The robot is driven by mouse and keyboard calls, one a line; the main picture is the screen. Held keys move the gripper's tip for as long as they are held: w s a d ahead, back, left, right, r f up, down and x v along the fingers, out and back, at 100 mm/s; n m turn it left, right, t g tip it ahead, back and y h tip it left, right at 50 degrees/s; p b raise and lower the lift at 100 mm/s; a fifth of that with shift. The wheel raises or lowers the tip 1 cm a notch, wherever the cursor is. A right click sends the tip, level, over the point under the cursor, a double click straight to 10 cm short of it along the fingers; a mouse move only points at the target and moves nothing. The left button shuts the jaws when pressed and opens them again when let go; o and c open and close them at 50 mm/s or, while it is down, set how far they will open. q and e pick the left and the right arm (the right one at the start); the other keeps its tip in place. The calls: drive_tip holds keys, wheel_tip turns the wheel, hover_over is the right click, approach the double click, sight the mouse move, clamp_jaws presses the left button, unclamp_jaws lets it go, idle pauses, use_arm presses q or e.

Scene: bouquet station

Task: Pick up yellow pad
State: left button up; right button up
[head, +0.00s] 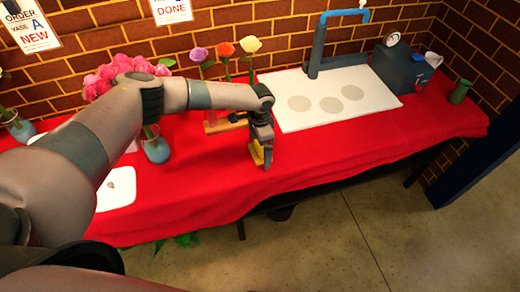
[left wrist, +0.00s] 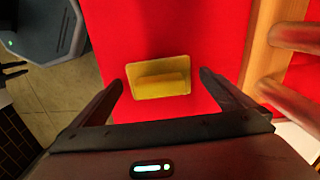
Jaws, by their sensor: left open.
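The yellow pad (left wrist: 158,88) lies on the red cloth in the left wrist view, with a raised block across its middle. It is in front of and between the two fingers of my left gripper (left wrist: 161,90), which is open and empty. In the head view the left gripper (head: 262,155) is low over the front part of the table. There the yellow pad (head: 256,152) shows only partly, beside and behind the fingers. I cannot tell whether a finger touches it. My right gripper is not in view.
A wooden flower stand (head: 222,125) with purple, orange and yellow flowers is close behind the gripper. Pink flowers (head: 125,72) and a blue vase (head: 156,148) stand to the left. A white board (head: 300,118) with round marks lies right. The red cloth (head: 350,155) is clear in front.

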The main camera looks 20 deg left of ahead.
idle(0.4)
use_arm(q)
drive_tip(key=c, duration=1.2)
drive_tip(key=shift+o, duration=0.2)
drive_tip(key=shift+r, duration=0.15)
drive_tip(key=shift+r+b, duration=0.4)
drive_tip(key=shift+r, duration=0.1)
wheel_tip(320, 180, up, 2)
drive_tip(key=shift+r+b, duration=0.25)
drive_tip(key=shift+b, duration=0.25)
drive_tip(key=s+d+r+b, duration=0.2)
drive_tip(key=s+d+r, duration=0.5)
drive_tip(key=d, duration=0.1)
drive_tip(key=shift+s+d+r+b, duration=0.15)
drive_tip(key=shift+s+d+b, duration=0.2)
drive_tip(key=shift+s+d, duration=0.05)
